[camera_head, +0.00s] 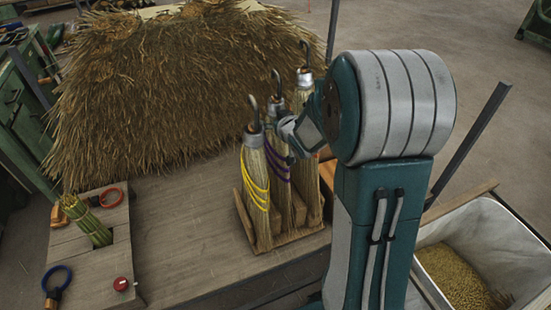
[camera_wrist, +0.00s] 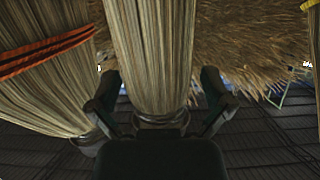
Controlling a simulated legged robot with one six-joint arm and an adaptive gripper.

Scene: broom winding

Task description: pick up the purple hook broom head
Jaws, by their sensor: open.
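The purple hook broom head (camera_head: 279,167) stands upright in the middle of three in a wooden holder, with purple cord around its bristles and a dark hook on top. In the wrist view its bristles (camera_wrist: 155,45) run between my fingers, above its metal collar; the purple cord is not visible there. My gripper (camera_head: 292,136) is at its upper part, partly hiding it. In the wrist view my gripper (camera_wrist: 160,88) is open, one finger on each side; I cannot tell if they touch it.
The yellow-corded broom head (camera_head: 255,190) stands close on the left, and the red-corded one (camera_wrist: 45,75) close on the other side. A large straw pile (camera_head: 170,90) lies behind. A bin of grain (camera_head: 460,275) is at right. The bench (camera_head: 190,235) left of the holder has clear room.

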